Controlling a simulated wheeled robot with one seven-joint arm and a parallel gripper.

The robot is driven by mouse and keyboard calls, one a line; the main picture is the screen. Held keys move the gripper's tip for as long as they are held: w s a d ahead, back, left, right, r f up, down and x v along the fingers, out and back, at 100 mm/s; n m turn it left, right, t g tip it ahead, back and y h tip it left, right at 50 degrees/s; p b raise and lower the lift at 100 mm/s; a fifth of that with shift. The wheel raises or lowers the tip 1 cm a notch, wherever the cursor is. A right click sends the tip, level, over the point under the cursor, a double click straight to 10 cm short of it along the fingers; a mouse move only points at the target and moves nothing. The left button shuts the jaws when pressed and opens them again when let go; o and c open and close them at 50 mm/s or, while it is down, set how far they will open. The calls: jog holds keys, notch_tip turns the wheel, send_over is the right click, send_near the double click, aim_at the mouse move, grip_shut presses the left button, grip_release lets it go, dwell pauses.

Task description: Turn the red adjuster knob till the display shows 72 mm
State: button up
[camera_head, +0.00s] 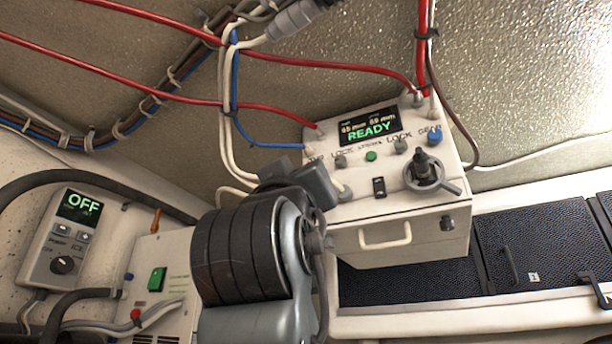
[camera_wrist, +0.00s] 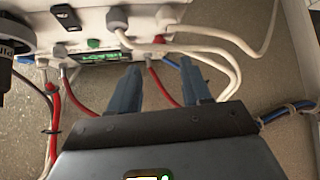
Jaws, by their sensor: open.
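The white control box (camera_head: 400,205) stands right of centre in the head view. Its black display (camera_head: 369,126) reads READY in green, with two small mm values above that are too small to read surely. A small red knob or button (camera_head: 135,314) shows on the lower-left panel. My gripper (camera_head: 298,180) is at the box's left front edge.
Red, white and blue cables run around the box. A grey unit (camera_head: 62,240) at left shows OFF. Dark textured panels (camera_head: 520,245) lie at right.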

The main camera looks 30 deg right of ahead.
jog(key=p+x, duration=0.2)
jog(key=x, duration=0.5)
jog(key=shift+w, duration=0.1)
grip_shut()
dwell(0.3)
